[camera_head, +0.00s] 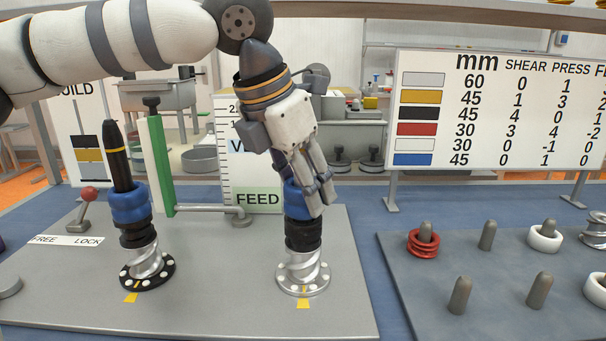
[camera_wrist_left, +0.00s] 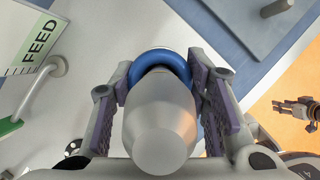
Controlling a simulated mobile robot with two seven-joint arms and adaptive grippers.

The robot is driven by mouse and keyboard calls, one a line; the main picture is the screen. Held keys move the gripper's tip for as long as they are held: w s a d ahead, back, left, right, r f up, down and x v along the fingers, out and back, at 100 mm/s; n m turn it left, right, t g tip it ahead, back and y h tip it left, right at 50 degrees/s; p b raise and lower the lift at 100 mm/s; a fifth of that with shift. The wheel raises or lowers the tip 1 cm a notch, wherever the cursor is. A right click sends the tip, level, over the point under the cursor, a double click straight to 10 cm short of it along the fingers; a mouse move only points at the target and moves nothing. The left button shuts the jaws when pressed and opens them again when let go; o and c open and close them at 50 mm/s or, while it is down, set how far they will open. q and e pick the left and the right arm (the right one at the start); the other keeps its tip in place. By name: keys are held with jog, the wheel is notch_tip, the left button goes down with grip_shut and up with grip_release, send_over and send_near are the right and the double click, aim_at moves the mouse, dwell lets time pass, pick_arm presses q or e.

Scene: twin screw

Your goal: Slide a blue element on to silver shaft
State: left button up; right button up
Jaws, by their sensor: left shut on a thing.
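A blue element (camera_head: 297,204) sits on the right shaft, above a black element (camera_head: 302,236) and a silver screw piece (camera_head: 303,268). My left gripper (camera_head: 307,190) reaches down over it and is shut on it. In the left wrist view the blue element (camera_wrist_left: 161,63) is a ring around the silver shaft (camera_wrist_left: 160,122), between my purple-padded fingers. The head view hides the shaft's top behind the gripper. A second shaft (camera_head: 113,150), black with a yellow band, stands at left with a blue element (camera_head: 130,203) around it. My right gripper (camera_wrist_left: 297,106) shows small in the left wrist view.
A grey tray (camera_head: 420,295) at right has several pegs, a red coil (camera_head: 423,243) and white rings (camera_head: 545,238). A FEED gauge (camera_head: 255,198) and a green post (camera_head: 156,165) stand behind the shafts. A red-knobbed lever (camera_head: 88,195) is at left.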

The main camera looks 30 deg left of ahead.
pick_arm(q)
jog(key=o, duration=1.4)
jog(key=shift+r, duration=0.1)
jog(key=v, duration=1.2)
